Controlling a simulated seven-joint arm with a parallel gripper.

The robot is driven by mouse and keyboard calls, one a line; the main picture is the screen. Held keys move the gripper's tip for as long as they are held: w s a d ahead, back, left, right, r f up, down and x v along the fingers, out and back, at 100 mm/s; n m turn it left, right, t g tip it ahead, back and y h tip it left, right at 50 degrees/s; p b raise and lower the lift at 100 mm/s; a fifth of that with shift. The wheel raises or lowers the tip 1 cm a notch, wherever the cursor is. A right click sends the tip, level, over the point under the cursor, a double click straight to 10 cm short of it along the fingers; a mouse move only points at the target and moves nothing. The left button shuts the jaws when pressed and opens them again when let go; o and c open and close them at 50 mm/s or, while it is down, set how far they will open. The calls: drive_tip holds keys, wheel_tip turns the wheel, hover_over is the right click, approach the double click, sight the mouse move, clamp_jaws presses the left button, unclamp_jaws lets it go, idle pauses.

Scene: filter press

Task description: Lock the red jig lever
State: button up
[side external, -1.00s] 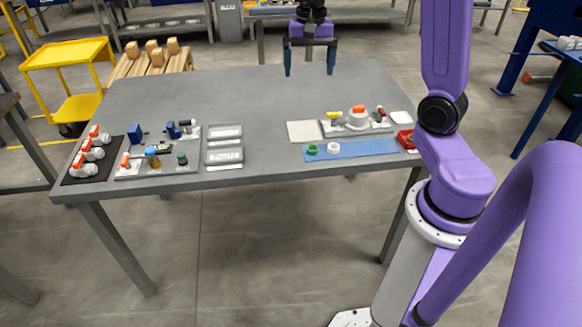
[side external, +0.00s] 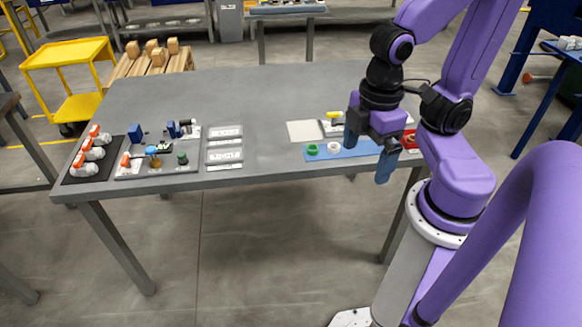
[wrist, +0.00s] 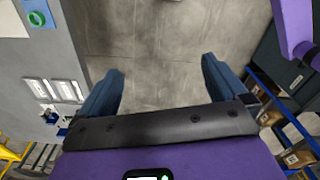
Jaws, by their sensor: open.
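My gripper (side external: 368,152) is open and empty, low over the front right of the table near the blue mat. Its two blue fingers also show in the wrist view (wrist: 162,72), spread over bare floor past the table edge. The right-hand jig plate (side external: 328,130) is mostly hidden behind my gripper in the side view; only its left end with a yellow part (side external: 334,115) shows. No red lever can be made out there now. The wrist view does not show that jig.
The blue mat (side external: 318,156) carries a green ring (side external: 312,149) and a white ring (side external: 334,148). A red tray (side external: 409,140) is right of my gripper. Grey trays (side external: 224,145), a left plate (side external: 180,168) and a black mat (side external: 70,179) lie left. The table's middle is clear.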

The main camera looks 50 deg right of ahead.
drive_tip(key=shift+s+f+n, duration=0.1)
drive_tip(key=shift+s+n, duration=0.2)
drive_tip(key=shift+s, duration=0.05)
drive_tip(key=shift+c, duration=0.7)
drive_tip(key=w+d+r+m, duration=0.1)
drive_tip(key=w+d+m, duration=0.3)
drive_tip(key=w+m, duration=0.85)
drive_tip(key=w+d+f+m, duration=0.1)
drive_tip(key=w+d+m, duration=0.6)
drive_tip(key=d, duration=0.4)
drive_tip(key=w+d+m, duration=0.6)
drive_tip(key=d+m, duration=0.1)
drive_tip(key=d, duration=0.5)
drive_tip(key=s+d+f+m, duration=0.1)
drive_tip(key=s+d+m, duration=0.25)
drive_tip(key=d, duration=0.45)
drive_tip(key=s+d+f+m, duration=0.25)
drive_tip(key=d+m, duration=0.25)
drive_tip(key=d, duration=0.3)
drive_tip(key=s+d+f+m, duration=0.1)
drive_tip(key=s+d+m, duration=0.35)
drive_tip(key=d, duration=0.35)
drive_tip(key=f, duration=1.6)
drive_tip(key=shift+w+a+f, duration=0.15)
drive_tip(key=shift+w, duration=0.05)
